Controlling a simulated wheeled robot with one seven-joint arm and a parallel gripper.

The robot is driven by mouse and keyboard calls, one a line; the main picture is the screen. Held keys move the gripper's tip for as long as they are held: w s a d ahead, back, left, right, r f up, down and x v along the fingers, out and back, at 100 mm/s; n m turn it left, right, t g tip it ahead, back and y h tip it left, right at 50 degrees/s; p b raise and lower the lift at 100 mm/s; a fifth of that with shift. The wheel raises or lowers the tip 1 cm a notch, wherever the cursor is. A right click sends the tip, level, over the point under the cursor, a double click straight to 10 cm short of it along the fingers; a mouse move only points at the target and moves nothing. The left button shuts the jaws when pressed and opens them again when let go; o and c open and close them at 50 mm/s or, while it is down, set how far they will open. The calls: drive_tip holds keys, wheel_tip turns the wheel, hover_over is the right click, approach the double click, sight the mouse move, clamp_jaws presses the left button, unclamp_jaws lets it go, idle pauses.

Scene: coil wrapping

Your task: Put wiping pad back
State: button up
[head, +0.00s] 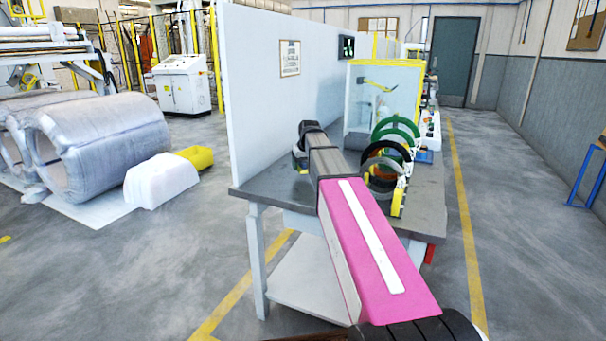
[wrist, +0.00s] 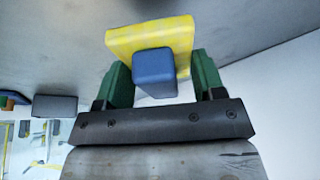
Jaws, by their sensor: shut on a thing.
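The wiping pad (wrist: 150,36) is a yellow slab with a blue block-shaped handle (wrist: 154,66), seen in the wrist view. My gripper (wrist: 159,72) has its two green fingers on either side of the handle and is shut on it. The yellow slab lies beyond the fingertips, over a grey surface. I cannot tell whether the pad touches that surface. In the head view my arm reaches over the dark worktable (head: 268,188), with its end near the white partition.
Green and dark rings (head: 395,130) stand on the table right of my arm, near a yellow-framed clear case (head: 385,95). The white partition (head: 275,50) borders the table's left side. A dark block (wrist: 55,105) shows at left in the wrist view.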

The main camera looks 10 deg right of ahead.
sight(303, 179)
drive_tip(key=shift+f, duration=2)
drive_tip(key=shift+f, duration=0.1)
drive_tip(key=o, duration=1.1)
drive_tip(key=v, duration=1.2)
